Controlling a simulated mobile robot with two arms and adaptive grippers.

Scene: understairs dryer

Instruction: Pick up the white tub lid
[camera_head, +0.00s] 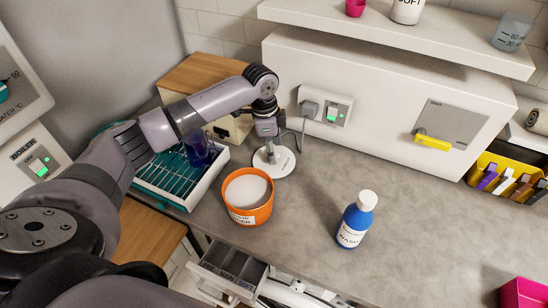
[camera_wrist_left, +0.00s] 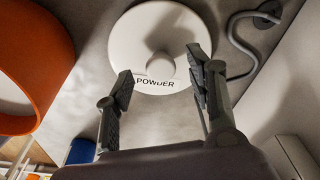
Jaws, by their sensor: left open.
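The white tub lid (camera_head: 281,168) lies flat on the grey worktop, behind and right of the orange tub (camera_head: 249,213). In the left wrist view the lid (camera_wrist_left: 185,35) is round, has a raised knob in the middle and reads "POWDER". My left gripper (camera_head: 270,155) is over the lid, pointing down. In the wrist view its open fingers (camera_wrist_left: 160,77) are on either side of the knob in the picture; whether they touch it I cannot tell. The tub shows a white filling and also fills the left of the wrist view (camera_wrist_left: 30,60). My right gripper is not in view.
A blue bottle with a white cap (camera_head: 356,220) stands to the right. A drying rack (camera_head: 170,180) is on the left below my arm. A plugged cable from the wall socket (camera_head: 325,105) runs close behind the lid. The worktop at right is mostly clear.

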